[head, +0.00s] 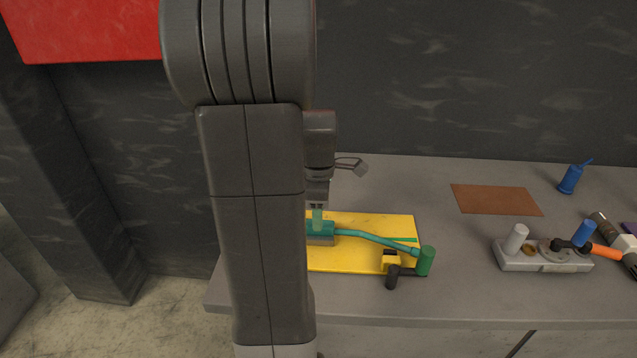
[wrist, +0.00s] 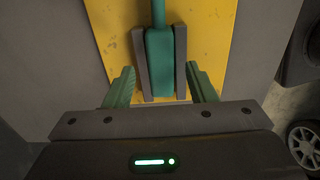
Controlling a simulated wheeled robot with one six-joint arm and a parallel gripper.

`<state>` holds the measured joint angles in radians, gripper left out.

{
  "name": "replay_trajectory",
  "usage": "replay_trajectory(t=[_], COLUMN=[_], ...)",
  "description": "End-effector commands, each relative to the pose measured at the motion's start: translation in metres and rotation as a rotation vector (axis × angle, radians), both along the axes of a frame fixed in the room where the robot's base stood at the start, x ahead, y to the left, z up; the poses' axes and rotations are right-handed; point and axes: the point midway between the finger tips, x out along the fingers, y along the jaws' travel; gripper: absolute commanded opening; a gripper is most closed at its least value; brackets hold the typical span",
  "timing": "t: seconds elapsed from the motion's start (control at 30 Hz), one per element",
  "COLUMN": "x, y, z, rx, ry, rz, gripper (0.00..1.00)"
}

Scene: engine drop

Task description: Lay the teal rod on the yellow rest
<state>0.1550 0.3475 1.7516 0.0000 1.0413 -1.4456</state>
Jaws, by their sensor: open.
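The teal rod (head: 372,238) lies over a yellow board (head: 345,262). Its thick teal block end (wrist: 160,62) sits between two grey side plates in the wrist view. Its thin shaft runs right in the head view to a green cylinder (head: 426,262), passing by a small yellow block (head: 390,258) with dark parts. I cannot tell whether the shaft touches that block. My gripper (wrist: 163,86) is open, its green fingers standing apart on either side of the block end and the grey plates. In the head view my arm hides the board's left part.
A grey fixture (head: 540,262) with white and blue knobs stands to the right on the grey table (head: 460,290). An orange-handled tool (head: 606,252) lies beside it. A brown mat (head: 496,200) and a blue bottle (head: 571,179) are behind.

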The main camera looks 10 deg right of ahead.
Motion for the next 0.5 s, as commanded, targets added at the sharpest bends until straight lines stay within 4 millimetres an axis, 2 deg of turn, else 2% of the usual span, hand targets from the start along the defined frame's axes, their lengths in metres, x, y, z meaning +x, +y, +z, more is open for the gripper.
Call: replay_trajectory(t=[0.1, 0.3, 0.5], x=[0.001, 0.0, 0.0], y=[0.0, 0.0, 0.0], z=[0.029, 0.072, 0.097], rx=[0.0, 0.0, 0.0], ry=[-0.005, -0.003, -0.001], rz=[0.0, 0.0, 0.0], gripper=[0.51, 0.51, 0.51])
